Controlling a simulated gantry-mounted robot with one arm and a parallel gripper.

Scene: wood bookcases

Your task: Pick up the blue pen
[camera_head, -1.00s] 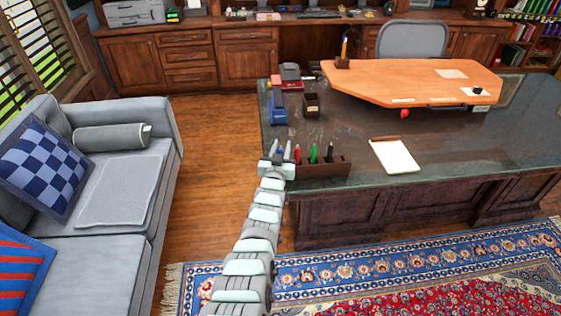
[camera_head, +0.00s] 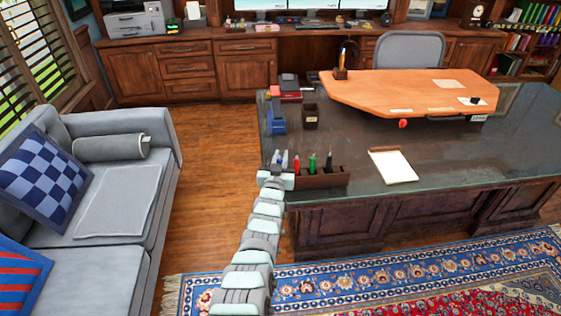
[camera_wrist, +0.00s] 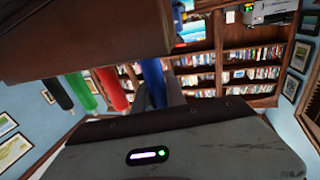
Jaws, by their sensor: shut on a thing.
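The blue pen (camera_wrist: 153,82) shows in the wrist view between the two grey fingers of my gripper (camera_wrist: 156,97), which is shut on it. The pen's upper end meets the edge of the brown wooden pen holder (camera_wrist: 80,45) in the picture; I cannot tell whether it is still inside. In the head view my gripper (camera_head: 279,160) is at the left end of the holder (camera_head: 322,178), at the desk's front left corner. The blue pen is mostly hidden by the fingers there.
A red pen (camera_head: 297,162), a green pen (camera_head: 312,161) and a black pen (camera_head: 329,160) stand in the holder, right of my gripper. A dark box (camera_head: 310,117) and a blue stapler-like object (camera_head: 277,119) lie behind. A clipboard (camera_head: 392,166) lies to the right on the desk.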

